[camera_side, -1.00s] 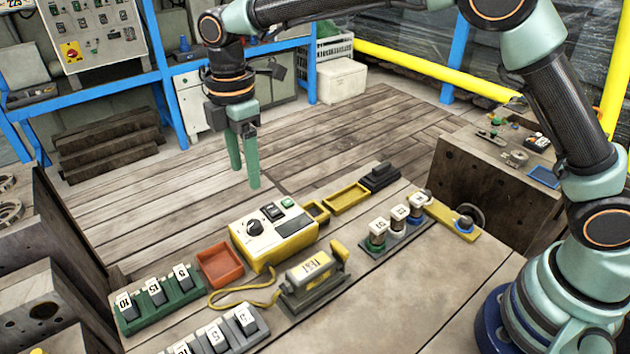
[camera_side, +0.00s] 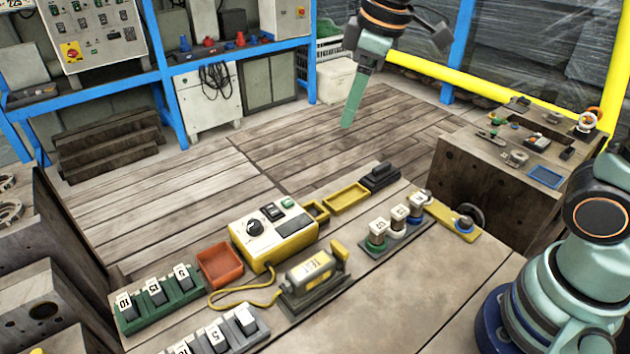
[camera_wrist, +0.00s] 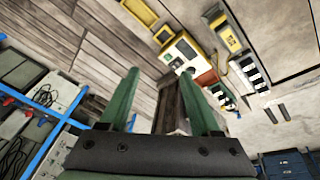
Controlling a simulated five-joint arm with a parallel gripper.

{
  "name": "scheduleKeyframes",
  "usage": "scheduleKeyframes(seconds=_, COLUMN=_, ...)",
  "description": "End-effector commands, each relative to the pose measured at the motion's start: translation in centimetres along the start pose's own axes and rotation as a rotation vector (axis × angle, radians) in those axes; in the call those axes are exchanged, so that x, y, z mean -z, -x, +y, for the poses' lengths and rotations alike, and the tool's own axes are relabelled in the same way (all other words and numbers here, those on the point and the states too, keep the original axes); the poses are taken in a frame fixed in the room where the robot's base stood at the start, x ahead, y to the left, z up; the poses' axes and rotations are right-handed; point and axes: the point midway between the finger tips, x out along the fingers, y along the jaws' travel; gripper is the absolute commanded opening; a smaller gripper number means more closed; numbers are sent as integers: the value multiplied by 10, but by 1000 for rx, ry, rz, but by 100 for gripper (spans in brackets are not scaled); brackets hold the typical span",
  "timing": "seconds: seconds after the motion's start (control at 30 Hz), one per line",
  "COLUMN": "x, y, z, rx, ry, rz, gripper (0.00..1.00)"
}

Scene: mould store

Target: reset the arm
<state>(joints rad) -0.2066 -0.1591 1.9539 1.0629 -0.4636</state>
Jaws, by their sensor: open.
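My gripper (camera_side: 354,97) hangs in the upper middle of the side view, high above and beyond the bench, with its green fingers pointing down and slightly left. In the wrist view my gripper (camera_wrist: 163,100) shows two green fingers spread apart with nothing between them. It is open, empty and touches nothing. The rest of my arm leaves the top of the side view, and my base stands at the right edge.
The bench (camera_side: 400,300) holds a yellow control box (camera_side: 273,232), an orange tray (camera_side: 220,265), a yellow tester (camera_side: 312,275), a green block rack (camera_side: 160,305), a grey rack (camera_side: 215,335) and three labelled spools (camera_side: 398,218). A dark steel block (camera_side: 490,185) stands right. The plank floor is clear.

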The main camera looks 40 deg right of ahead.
Motion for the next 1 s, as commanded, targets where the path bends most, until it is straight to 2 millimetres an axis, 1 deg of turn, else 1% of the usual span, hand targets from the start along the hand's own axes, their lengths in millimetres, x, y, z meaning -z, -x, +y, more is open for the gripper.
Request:
scheduleKeyframes(seconds=0.03, x=-16, y=7, z=3, rx=-19, ry=-75, rz=22, gripper=64)
scheduleKeyframes(seconds=0.2, x=-62, y=14, z=8, rx=-69, ry=-320, rz=88, gripper=64)
scheduleKeyframes(seconds=0.3, x=-86, y=14, z=7, rx=-93, ry=-448, rz=125, gripper=64)
scheduleKeyframes(seconds=0.43, x=-108, y=11, z=6, rx=-114, ry=-572, rz=162, gripper=64)
scheduleKeyframes(seconds=0.53, x=-117, y=8, z=5, rx=-123, ry=-629, rz=180, gripper=64)
scheduleKeyframes(seconds=0.63, x=-121, y=7, z=5, rx=-126, ry=-653, rz=187, gripper=64)
scheduleKeyframes(seconds=1.0, x=-121, y=7, z=5, rx=-126, ry=-653, rz=187, gripper=64)
